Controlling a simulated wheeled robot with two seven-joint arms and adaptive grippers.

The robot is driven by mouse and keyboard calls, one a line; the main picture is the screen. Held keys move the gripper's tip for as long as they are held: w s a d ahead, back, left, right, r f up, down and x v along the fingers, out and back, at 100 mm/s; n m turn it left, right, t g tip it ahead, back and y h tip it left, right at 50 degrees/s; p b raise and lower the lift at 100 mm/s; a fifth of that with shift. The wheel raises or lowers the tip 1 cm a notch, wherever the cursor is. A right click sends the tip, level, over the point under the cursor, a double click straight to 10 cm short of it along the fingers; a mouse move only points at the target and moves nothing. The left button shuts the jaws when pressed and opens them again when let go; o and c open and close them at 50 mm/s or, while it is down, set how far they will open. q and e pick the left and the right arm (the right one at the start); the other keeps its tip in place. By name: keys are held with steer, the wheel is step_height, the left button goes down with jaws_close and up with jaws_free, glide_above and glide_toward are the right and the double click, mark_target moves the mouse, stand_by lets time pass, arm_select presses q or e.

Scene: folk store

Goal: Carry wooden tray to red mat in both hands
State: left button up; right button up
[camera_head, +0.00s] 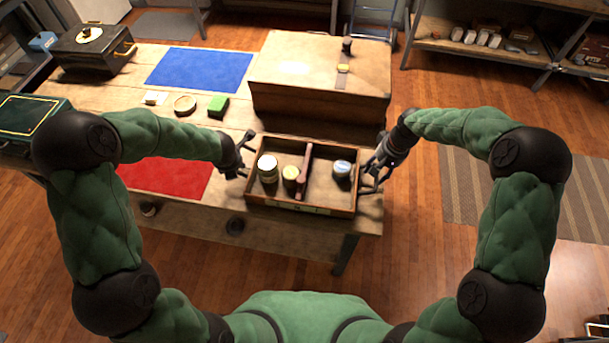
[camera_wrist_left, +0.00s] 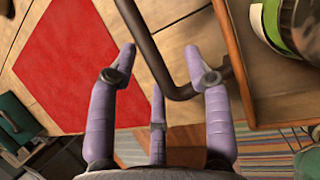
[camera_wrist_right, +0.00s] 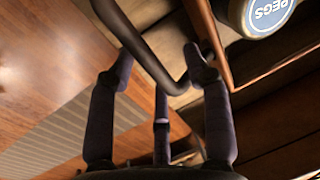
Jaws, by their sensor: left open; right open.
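The wooden tray (camera_head: 325,205) sits on the workbench near its front right corner. It has a red-brown divider and holds two pale-lidded jars left of the divider and a blue-lidded tin (camera_head: 341,170) on the right. The red mat (camera_head: 168,178) lies on the bench to the left of the tray, partly behind my left arm. My left gripper (camera_head: 246,160) is open at the tray's left handle (camera_wrist_left: 158,70), whose dark bar runs between its fingers. My right gripper (camera_head: 372,172) is open at the right handle (camera_wrist_right: 140,45), which also runs between its fingers.
A large wooden box (camera_head: 325,85) stands behind the tray. A blue mat (camera_head: 200,69) lies at the back. A green case (camera_head: 32,115) sits at far left.

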arm_select(q)
jaws_close()
arm_select(e)
jaws_close()
arm_select(q)
steer(key=shift+w+r, duration=0.1)
steer(key=shift+r, duration=0.05)
arm_select(e)
steer(key=shift+r, duration=0.15)
